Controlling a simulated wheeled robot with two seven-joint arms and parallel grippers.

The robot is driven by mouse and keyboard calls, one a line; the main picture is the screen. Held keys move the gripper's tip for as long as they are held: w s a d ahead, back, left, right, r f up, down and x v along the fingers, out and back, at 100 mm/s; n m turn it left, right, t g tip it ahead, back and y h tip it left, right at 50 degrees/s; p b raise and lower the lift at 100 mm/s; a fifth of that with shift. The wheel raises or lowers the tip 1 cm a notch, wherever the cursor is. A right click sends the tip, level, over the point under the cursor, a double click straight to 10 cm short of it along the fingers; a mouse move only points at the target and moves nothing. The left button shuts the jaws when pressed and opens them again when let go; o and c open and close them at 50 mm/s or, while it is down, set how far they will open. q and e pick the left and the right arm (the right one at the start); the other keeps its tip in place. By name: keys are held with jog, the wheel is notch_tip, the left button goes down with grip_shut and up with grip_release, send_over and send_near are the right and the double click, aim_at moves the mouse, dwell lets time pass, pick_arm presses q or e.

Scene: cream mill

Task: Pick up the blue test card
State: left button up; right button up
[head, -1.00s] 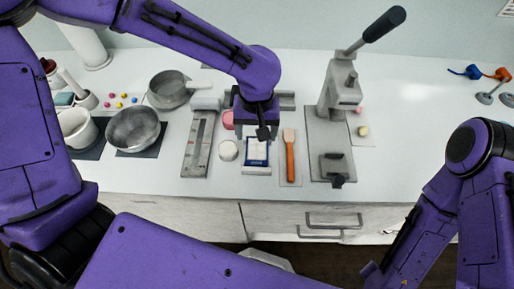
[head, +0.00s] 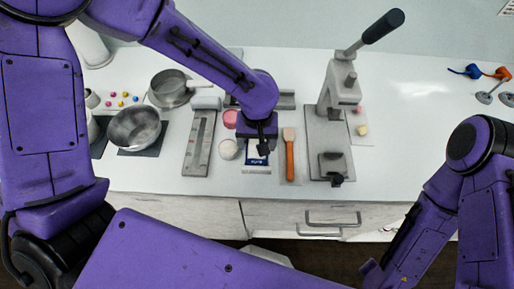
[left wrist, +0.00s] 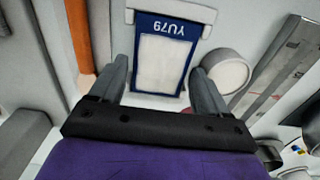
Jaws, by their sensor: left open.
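The blue test card (left wrist: 176,26) has a white face and "YU79" on its blue border. It lies on a pale holder (left wrist: 205,12) with a raised lip. In the head view the card (head: 254,158) is partly hidden by my left gripper (head: 265,146), which points down above it. In the left wrist view my left gripper (left wrist: 160,80) is open, one finger at each side of the card's near part. I cannot tell how much height is left between fingertips and card. My right gripper is not in view.
Left of the card are a round white dish (head: 228,149), a pink pot (head: 230,118) and a grey gauge block (head: 198,145). Right are an orange-handled spatula (head: 289,160) and a lever press (head: 327,140). Metal pans stand farther left. The counter right of the press is mostly clear.

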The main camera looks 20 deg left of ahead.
pick_arm(q)
jog(key=c, duration=0.8)
notch_tip(320, 180, up, 3)
jog(key=shift+w+r, duration=0.15)
jog(key=s+d+r, duration=0.2)
jog(key=s+r, duration=0.1)
jog(key=s+d+r, duration=0.3)
jog(key=s, duration=0.1)
jog(key=s+d+r+b, duration=0.1)
jog(key=s+d+r, duration=0.2)
jog(key=s+r, duration=0.1)
jog(key=shift+s+d+r, duration=0.1)
jog(key=shift+s+d, duration=0.15)
